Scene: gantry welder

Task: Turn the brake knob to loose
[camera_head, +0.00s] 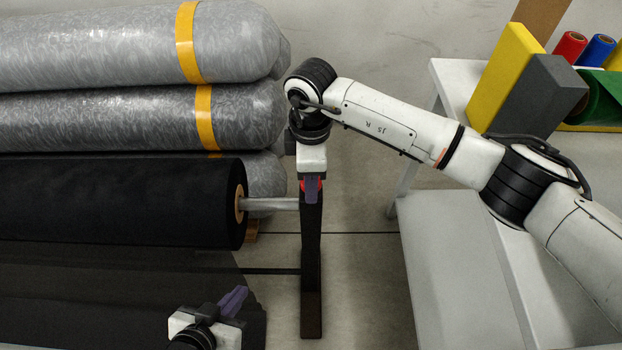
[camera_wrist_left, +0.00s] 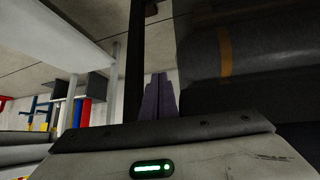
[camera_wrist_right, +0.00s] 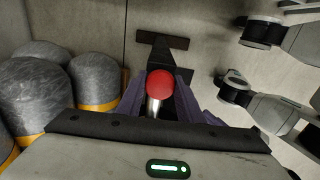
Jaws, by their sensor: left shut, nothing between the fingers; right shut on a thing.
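The brake knob is red; in the right wrist view the knob (camera_wrist_right: 160,84) sits between my right gripper's two purple fingers, beside a silver shaft end. My right gripper (camera_wrist_right: 160,92) is shut on it. In the head view the right gripper (camera_head: 312,190) points down at the top of the black post, and only red edges of the knob (camera_head: 301,186) show around it. My left gripper (camera_head: 233,301) is at the bottom of the head view, over the dark sheet, apart from the knob. Its purple fingers (camera_wrist_left: 158,98) are together and empty. The knob's turn position cannot be read.
The black post (camera_head: 311,265) carries the silver shaft (camera_head: 272,204) of a black roll (camera_head: 120,205). Grey wrapped rolls (camera_head: 130,45) with yellow bands are stacked behind. A white table (camera_head: 450,90) at right holds yellow and grey blocks. Floor between post and table is clear.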

